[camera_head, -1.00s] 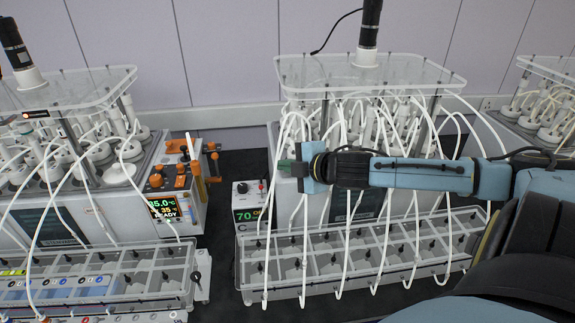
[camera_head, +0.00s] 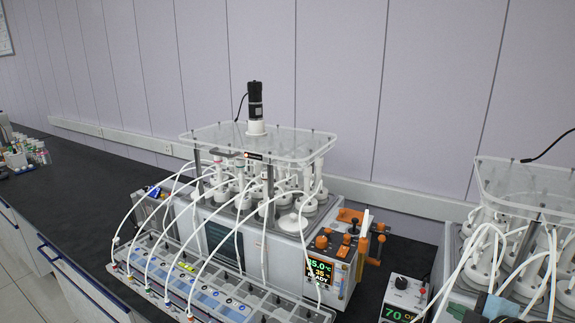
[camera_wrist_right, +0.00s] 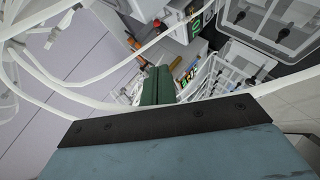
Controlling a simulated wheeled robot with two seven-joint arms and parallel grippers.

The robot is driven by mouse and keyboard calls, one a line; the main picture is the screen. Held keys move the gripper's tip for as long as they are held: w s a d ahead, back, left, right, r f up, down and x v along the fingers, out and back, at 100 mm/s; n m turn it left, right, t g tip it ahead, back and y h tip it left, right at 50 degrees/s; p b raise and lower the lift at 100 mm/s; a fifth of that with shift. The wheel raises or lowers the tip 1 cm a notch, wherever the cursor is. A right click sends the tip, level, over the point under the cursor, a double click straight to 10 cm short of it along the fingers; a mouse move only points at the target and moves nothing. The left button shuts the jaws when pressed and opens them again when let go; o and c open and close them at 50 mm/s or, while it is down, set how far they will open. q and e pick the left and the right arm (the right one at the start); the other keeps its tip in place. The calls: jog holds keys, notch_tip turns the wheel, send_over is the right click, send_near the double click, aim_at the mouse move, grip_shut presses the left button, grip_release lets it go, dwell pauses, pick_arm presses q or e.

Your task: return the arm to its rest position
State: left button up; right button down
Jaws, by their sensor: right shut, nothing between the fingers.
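My right gripper (camera_head: 457,311) shows at the bottom right edge of the head view, in front of the right-hand reactor (camera_head: 530,190) and its white tubes. Only its green fingers and part of the blue wrist show there. In the right wrist view the green fingers (camera_wrist_right: 157,86) are shut together and empty. White tubes (camera_wrist_right: 85,100) run close to the gripper on the left of that view; I cannot tell whether they touch it. My left gripper is not in view.
A reactor with a clear lid (camera_head: 270,140) stands mid-bench, with a tray (camera_head: 190,290) in front and an orange-fitted control unit (camera_head: 320,262) reading READY. A small box (camera_head: 398,298) showing 70 stands beside it.

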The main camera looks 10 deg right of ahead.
jog(key=s+a+f+m+g, duration=0.4)
jog(key=s+a+f+m, duration=0.15)
jog(key=s+a, duration=0.45)
jog(key=s+a+f+m+g, duration=0.45)
jog(key=s+a+m, duration=0.2)
jog(key=s, duration=0.55)
notch_tip(320, 180, down, 35)
jog(key=s+n+g+b, duration=0.1)
jog(key=s+g+b, duration=0.1)
jog(key=b, duration=0.7)
jog(key=s+d+f+b, duration=0.1)
jog(key=s+f+b, duration=0.3)
jog(key=s+f, duration=0.4)
jog(key=s+d+f+b, duration=0.1)
jog(key=s+f+b, duration=0.3)
jog(key=s+f, duration=0.4)
notch_tip(320, 180, down, 6)
jog(key=shift+s+f+g, duration=0.25)
jog(key=shift+s+g, duration=0.1)
jog(key=shift+s, duration=0.05)
jog(key=shift+d, duration=0.1)
